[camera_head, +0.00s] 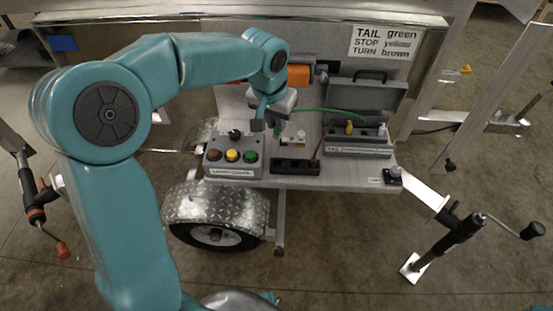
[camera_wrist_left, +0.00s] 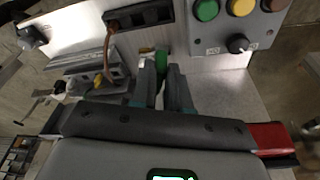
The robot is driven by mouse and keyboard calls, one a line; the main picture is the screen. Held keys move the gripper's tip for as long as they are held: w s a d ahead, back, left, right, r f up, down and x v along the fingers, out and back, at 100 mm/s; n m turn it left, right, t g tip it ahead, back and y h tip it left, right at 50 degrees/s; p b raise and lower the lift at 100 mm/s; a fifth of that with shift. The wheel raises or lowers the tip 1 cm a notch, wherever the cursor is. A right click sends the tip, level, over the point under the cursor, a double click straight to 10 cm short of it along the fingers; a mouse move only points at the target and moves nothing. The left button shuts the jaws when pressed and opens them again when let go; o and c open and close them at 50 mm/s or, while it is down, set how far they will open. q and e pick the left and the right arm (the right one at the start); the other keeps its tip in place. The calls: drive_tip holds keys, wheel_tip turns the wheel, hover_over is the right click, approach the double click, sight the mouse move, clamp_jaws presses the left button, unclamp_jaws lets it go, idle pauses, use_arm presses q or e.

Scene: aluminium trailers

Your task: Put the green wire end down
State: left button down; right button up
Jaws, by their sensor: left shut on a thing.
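The green wire (camera_head: 335,111) arcs from the open grey case (camera_head: 357,152) on the right towards my left gripper. My left gripper (camera_head: 266,125) is above the trailer's work shelf, just behind the button box, and is shut on the green wire end. In the left wrist view my left gripper (camera_wrist_left: 164,98) shows its two fingers close together, with the green wire end (camera_wrist_left: 161,60) at their tips. Whether the end touches the shelf I cannot tell. My right gripper is not in view.
The button box (camera_head: 233,156) has brown, yellow and green buttons and a black knob. A black terminal block (camera_head: 295,166) lies right of it, with a brown wire (camera_head: 318,149) running to the case. A yellow plug (camera_head: 349,127) stands in the case. A sign (camera_head: 384,42) lists wire colours.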

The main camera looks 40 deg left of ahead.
use_arm(q)
wheel_tip(320, 180, down, 12)
drive_tip(key=shift+f+b, duration=0.2)
drive_tip(key=shift+b, duration=0.75)
drive_tip(key=shift+r, duration=0.1)
drive_tip(key=shift+f, duration=0.2)
drive_tip(key=c, duration=1.1)
unclamp_jaws()
drive_tip(key=shift+r, duration=0.15)
